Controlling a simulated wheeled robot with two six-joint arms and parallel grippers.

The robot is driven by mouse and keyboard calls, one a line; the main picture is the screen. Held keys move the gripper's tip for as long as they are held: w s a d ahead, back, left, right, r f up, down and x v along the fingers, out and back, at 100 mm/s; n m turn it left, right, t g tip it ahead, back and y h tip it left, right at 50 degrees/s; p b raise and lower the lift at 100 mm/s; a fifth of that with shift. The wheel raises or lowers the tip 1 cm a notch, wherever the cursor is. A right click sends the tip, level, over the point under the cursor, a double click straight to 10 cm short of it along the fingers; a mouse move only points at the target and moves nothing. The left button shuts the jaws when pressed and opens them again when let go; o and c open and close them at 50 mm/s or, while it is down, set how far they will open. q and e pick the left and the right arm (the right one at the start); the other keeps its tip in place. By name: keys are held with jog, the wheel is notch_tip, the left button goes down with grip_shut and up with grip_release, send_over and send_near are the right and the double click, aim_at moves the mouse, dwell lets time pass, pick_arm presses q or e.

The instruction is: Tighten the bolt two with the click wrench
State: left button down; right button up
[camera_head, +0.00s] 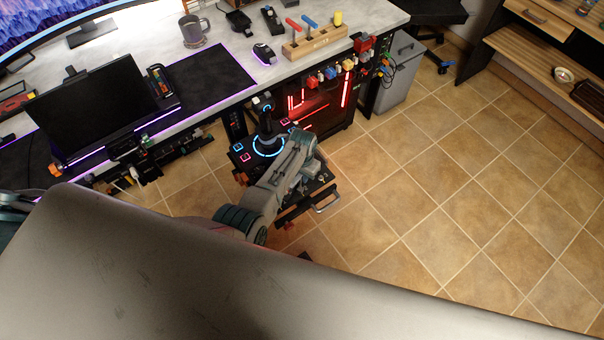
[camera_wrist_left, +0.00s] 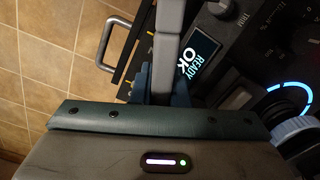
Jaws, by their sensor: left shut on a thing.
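In the left wrist view my left gripper (camera_wrist_left: 163,88) is shut on a long, flat grey bar, which looks like the click wrench (camera_wrist_left: 170,35). The bar runs away from the fingers to the top edge, beside a small "READY OK" display (camera_wrist_left: 195,55). Its far end is out of the picture. In the head view my left arm reaches over the joystick console and hides the fingers and most of the wrench. I cannot make out bolt two in either view. My right gripper is not in view.
A joystick (camera_head: 266,122) with a glowing blue ring stands beside my arm. A metal pull handle (camera_head: 326,204) sticks out at the console's front. The tiled floor (camera_head: 440,200) is clear at right.

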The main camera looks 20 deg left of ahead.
pick_arm(q)
jog(key=shift+m, duration=0.4)
jog(key=shift+d+m+p, duration=0.1)
jog(key=shift+m+p, duration=0.3)
jog(key=shift+m, duration=0.4)
jog(key=shift+s+d+m+p, duration=0.1)
jog(key=shift+m+p, duration=0.25)
jog(key=shift+m, duration=0.45)
